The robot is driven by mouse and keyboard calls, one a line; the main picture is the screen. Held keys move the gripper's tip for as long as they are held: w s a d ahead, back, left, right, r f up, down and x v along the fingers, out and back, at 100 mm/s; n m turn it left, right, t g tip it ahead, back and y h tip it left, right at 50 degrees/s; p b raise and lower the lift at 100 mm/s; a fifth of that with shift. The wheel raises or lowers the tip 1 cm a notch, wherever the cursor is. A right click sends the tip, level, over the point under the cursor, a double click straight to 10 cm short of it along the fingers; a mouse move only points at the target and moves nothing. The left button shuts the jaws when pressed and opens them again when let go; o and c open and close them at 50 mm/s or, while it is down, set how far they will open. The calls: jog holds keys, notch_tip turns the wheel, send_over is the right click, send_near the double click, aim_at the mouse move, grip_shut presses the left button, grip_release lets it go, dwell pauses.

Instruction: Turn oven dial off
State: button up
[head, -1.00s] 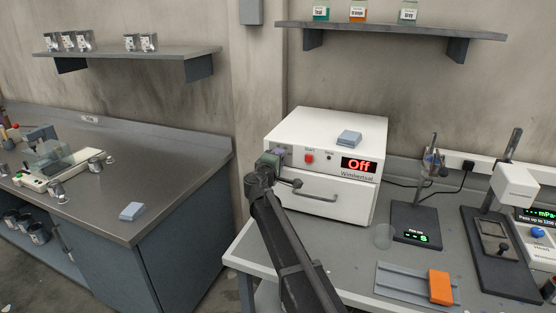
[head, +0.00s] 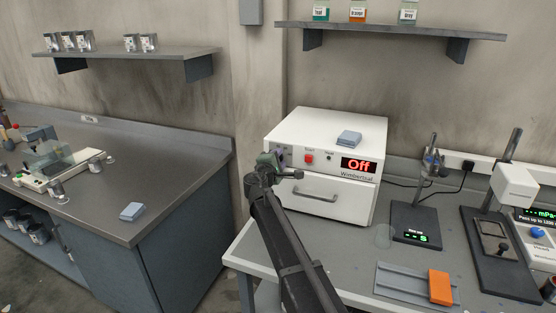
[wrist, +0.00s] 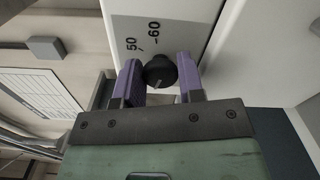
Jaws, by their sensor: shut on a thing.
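The white oven (head: 330,200) stands on the bench, and its red display (head: 358,164) reads "Off". Its black dial (wrist: 160,71) shows in the wrist view between my two purple fingers, beside the printed marks 50 and 60. My gripper (wrist: 161,80) is shut on the dial; the right finger lies close against it. In the head view my gripper (head: 275,157) is at the left end of the oven's front panel and hides the dial there.
A red button (head: 309,160) sits right of my gripper on the panel, and the oven's door handle (head: 315,196) is below. A blue-grey block (head: 349,138) lies on the oven top. A stand with a green display (head: 415,225) is to the right.

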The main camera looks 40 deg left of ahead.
jog(key=o, duration=0.9)
